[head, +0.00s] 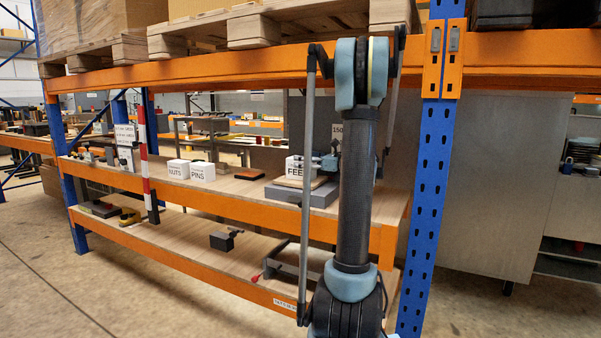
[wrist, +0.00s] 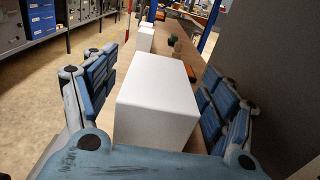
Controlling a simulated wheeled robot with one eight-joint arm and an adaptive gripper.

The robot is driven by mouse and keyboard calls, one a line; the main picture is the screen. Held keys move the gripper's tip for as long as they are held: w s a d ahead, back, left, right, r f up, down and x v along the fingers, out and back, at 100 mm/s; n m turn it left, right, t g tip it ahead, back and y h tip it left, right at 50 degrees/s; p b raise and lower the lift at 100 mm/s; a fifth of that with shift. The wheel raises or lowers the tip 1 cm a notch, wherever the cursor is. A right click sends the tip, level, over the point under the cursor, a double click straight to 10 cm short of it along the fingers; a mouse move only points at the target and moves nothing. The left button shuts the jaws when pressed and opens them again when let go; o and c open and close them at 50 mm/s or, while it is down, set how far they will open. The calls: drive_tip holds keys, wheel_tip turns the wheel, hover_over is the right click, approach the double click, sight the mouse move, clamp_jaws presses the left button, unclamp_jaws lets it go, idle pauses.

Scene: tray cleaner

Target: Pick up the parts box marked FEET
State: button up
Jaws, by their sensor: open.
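The white parts box marked FEET (head: 295,168) is on the middle shelf in the head view. It rests on a thin wooden piece on top of a grey block (head: 293,195). My gripper (head: 322,162) is at the box's right end and covers part of its lettering. In the wrist view a plain white box (wrist: 156,105) lies between my gripper's (wrist: 160,85) two spread blue-grey fingers. The fingers are open, one along each side, and I see no clear contact. The lower part of the box is hidden by the gripper body.
White boxes marked NUTS (head: 178,170) and PINS (head: 202,172) stand further left on the shelf. A red-and-white post (head: 147,165) is beyond them. The blue upright (head: 425,200) stands right of my arm, and the orange beam (head: 220,68) crosses above.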

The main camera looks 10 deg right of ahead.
drive_tip(key=c, duration=1.4)
drive_tip(key=shift+r, duration=0.1)
